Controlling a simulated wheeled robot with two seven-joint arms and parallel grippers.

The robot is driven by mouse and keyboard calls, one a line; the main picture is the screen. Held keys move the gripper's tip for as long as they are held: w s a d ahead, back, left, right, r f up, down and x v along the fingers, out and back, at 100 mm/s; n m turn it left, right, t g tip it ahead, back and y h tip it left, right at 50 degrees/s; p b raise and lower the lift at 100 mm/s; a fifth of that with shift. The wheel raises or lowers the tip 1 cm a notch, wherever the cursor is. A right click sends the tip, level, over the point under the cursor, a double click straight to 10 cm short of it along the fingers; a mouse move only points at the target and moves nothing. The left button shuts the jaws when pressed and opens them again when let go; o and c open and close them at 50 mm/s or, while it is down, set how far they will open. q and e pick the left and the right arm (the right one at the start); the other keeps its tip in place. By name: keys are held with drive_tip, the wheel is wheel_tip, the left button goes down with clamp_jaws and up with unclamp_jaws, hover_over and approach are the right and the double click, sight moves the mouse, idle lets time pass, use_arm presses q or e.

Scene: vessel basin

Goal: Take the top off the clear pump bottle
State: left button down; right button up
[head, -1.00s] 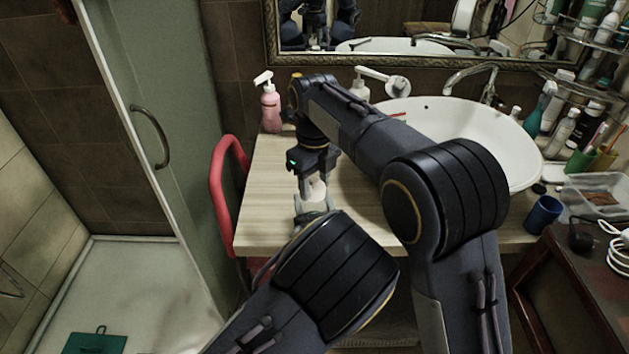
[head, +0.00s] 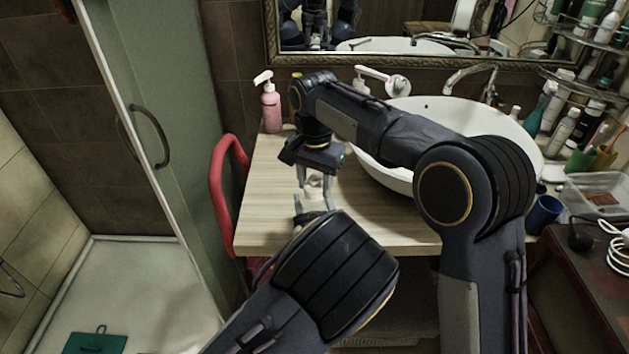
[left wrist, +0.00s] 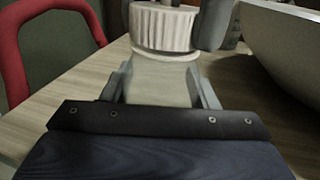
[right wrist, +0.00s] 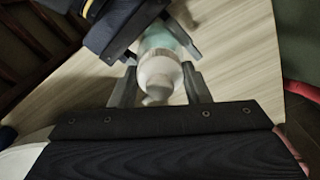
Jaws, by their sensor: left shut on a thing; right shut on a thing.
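The clear pump bottle (left wrist: 160,82) stands between the fingers of my left gripper (left wrist: 163,92), which is shut on its body. Its white ribbed top (left wrist: 165,28) sits on the bottle's neck. My right gripper (right wrist: 158,88) comes from above and is shut on the top, which shows as a round white cap (right wrist: 159,72) in the right wrist view. In the head view both grippers meet at the bottle (head: 313,189) over the counter, and my left arm partly hides it. I cannot tell whether the top is loose.
The wooden counter (head: 268,210) is clear to the left of the bottle. A white basin (head: 450,112) lies close on the right. A pink pump bottle (head: 271,108) stands at the back left. A red chair (head: 217,195) is by the counter's left edge.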

drive_tip(key=n, duration=0.5)
drive_tip(key=shift+n, duration=0.4)
drive_tip(key=n, duration=2.3)
drive_tip(key=shift+n, duration=0.4)
drive_tip(key=n, duration=0.2)
drive_tip(key=shift+r+n, duration=0.1)
drive_tip(key=shift+n, duration=0.3)
